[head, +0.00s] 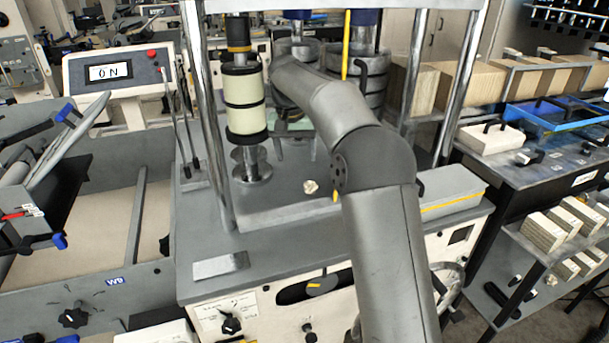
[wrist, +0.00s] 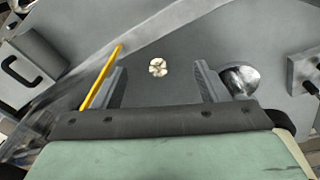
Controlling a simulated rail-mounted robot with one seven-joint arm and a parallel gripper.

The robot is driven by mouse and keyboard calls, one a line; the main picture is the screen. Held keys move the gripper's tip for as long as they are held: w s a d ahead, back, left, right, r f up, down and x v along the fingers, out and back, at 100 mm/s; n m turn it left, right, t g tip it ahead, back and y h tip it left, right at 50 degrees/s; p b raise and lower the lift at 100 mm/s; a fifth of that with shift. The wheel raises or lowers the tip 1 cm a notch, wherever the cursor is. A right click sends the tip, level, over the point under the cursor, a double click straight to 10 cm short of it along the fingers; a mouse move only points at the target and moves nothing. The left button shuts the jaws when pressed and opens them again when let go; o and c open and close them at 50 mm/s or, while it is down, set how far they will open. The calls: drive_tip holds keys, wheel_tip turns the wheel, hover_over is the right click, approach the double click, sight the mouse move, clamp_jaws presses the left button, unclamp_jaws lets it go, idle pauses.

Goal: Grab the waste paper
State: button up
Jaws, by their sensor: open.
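The waste paper (head: 310,187) is a small crumpled cream ball on the grey machine deck, left of my arm in the head view. In the wrist view the waste paper (wrist: 158,67) lies beyond the fingertips, roughly midway between them across the picture. My gripper (wrist: 160,80) is open, with a wide gap and nothing between its two grey fingers. The paper appears apart from both fingers. In the head view my arm hides most of the gripper.
A yellow rod (wrist: 101,77) shows close beside the left finger, and a round metal post base (wrist: 239,80) beside the right finger. A cream roll on a spindle (head: 245,100) and a chrome column (head: 207,120) stand left of the paper. Bare deck surrounds the paper.

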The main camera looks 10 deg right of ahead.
drive_tip(key=w+d+m+p, duration=0.3)
drive_tip(key=w+d, duration=0.1)
drive_tip(key=w, duration=0.5)
drive_tip(key=m+b, duration=0.1)
drive_tip(key=b, duration=0.5)
hover_over(311, 183)
drive_tip(key=f, duration=1.2)
drive_tip(key=shift+s+a+f, duration=0.4)
drive_tip(key=shift+w+d+f, duration=0.15)
drive_tip(key=shift+f, duration=1.35)
drive_tip(key=shift+w+d+f, duration=0.1)
drive_tip(key=shift+d+f, duration=0.05)
drive_tip(key=shift+f, duration=1.3)
drive_tip(key=shift+c, duration=0.4)
drive_tip(key=c, duration=1)
